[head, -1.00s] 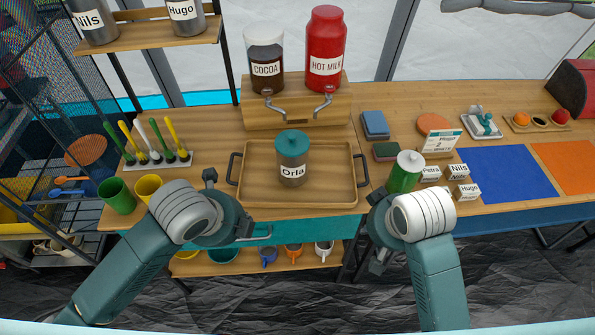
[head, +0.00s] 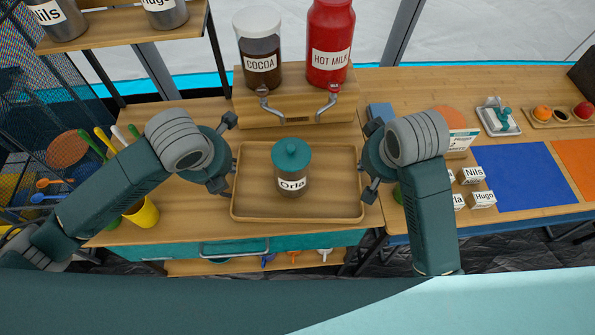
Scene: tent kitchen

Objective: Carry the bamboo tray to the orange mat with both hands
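The bamboo tray (head: 335,207) lies on the wooden counter in the middle of the head view. A jar labelled Orla (head: 292,170) with a teal lid stands upright on it. My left gripper (head: 229,152) is at the tray's left end, fingers spread apart. My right gripper (head: 371,158) is at the right end, fingers also spread. The grippers hide both tray handles, so I cannot tell whether they touch them. The orange mat (head: 578,160) lies at the far right, cut off by the picture edge.
A wooden stand (head: 300,112) with cocoa and hot milk dispensers is close behind the tray. Small name blocks (head: 472,176) and a blue mat (head: 522,177) lie between the tray and the orange mat. A yellow cup (head: 143,213) stands at left.

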